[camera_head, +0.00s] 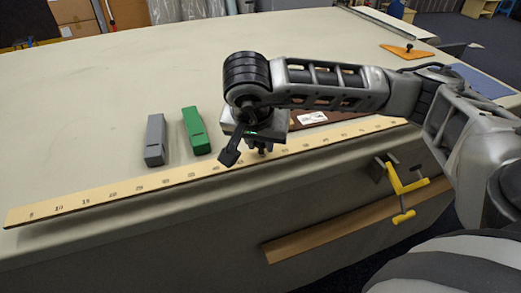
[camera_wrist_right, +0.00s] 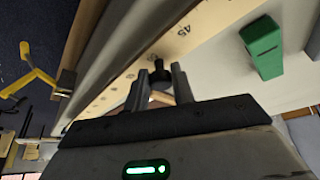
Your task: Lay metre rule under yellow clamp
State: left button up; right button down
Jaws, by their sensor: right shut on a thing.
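The pale metre rule (camera_head: 110,193) lies along the table's front edge, running from the lower left to the right, partly hidden behind my right arm. It also shows in the right wrist view (camera_wrist_right: 195,25). My right gripper (camera_head: 262,148) is at the rule's middle. In the wrist view its two fingers (camera_wrist_right: 160,88) are closed about a small dark knob (camera_wrist_right: 160,72) at the rule. The yellow clamp (camera_head: 404,188) is at the front edge on the right, with its frame hanging below the tabletop; it also shows in the wrist view (camera_wrist_right: 35,72). My left gripper is out of view.
A grey block (camera_head: 155,140) and a green block (camera_head: 196,131) stand behind the rule. A brown item with a white label (camera_head: 316,118) lies behind my right gripper. An orange set square (camera_head: 405,52) and a blue mat (camera_head: 482,80) lie farther right. The table's back left is clear.

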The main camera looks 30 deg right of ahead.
aim_at(261, 155)
notch_tip(261, 155, down, 2)
jog(key=shift+f+p, duration=0.2)
jog(key=shift+p, duration=0.1)
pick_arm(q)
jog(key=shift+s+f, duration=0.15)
pick_arm(e)
jog(key=shift+f, duration=0.3)
jog(key=c, duration=1.2)
grip_release()
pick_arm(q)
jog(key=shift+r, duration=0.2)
